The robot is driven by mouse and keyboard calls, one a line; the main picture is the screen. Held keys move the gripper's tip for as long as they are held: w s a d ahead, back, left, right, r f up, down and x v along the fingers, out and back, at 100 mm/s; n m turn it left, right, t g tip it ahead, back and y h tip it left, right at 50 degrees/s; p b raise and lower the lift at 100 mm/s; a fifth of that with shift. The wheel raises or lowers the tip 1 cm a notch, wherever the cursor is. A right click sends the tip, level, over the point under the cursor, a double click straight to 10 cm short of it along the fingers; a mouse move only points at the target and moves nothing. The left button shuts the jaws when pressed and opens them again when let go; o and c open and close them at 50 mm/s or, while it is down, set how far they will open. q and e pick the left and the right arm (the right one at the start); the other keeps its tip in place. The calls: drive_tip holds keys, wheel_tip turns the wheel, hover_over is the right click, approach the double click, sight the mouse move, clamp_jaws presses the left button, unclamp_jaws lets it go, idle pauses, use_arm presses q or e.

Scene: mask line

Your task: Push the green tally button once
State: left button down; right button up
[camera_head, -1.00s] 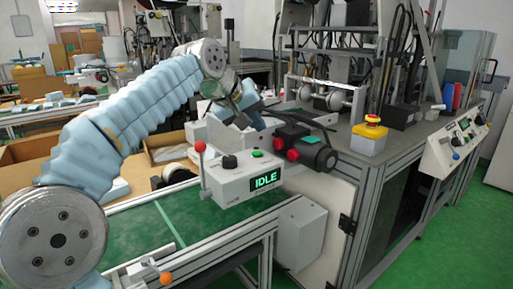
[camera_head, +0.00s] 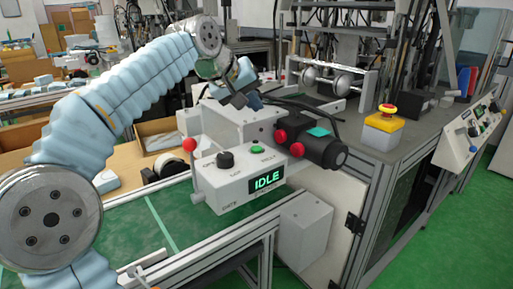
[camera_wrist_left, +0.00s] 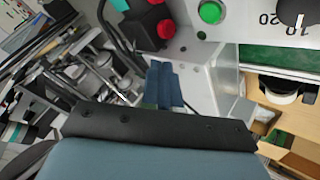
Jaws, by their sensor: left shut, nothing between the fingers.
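The green tally button (camera_head: 257,149) sits on top of a light grey control box (camera_head: 222,189). The box's screen (camera_head: 266,180) reads IDLE in green. A black knob (camera_head: 226,159) is left of the button. My left gripper (camera_head: 252,101) is shut and empty, above and behind the box, apart from the button. In the left wrist view, its blue fingers (camera_wrist_left: 164,85) show above the dark gripper body, and the green button (camera_wrist_left: 210,12) is at the top edge, beyond the fingertips. My right gripper is not in view.
A red-ball lever (camera_head: 189,146) stands at the box's left end. A black motor-like unit with red knobs (camera_head: 297,149) is close on the right. A yellow box with a red emergency button (camera_head: 388,110) stands on the bench. A green conveyor belt (camera_head: 130,222) runs below.

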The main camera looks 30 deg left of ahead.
use_arm(q)
drive_tip(key=b, duration=0.4)
hover_over(253, 149)
wheel_tip(253, 149, down, 6)
drive_tip(key=shift+f, duration=0.2)
drive_tip(key=shift+f+b, duration=0.55)
drive_tip(key=shift+f, duration=0.25)
idle(1.0)
drive_tip(key=shift+f, duration=0.4)
drive_tip(key=shift+f+b, duration=0.45)
drive_tip(key=shift+b, duration=0.15)
idle(0.3)
drive_tip(key=shift+r, duration=0.1)
drive_tip(key=shift+r+p, duration=0.75)
drive_tip(key=shift+p, duration=0.1)
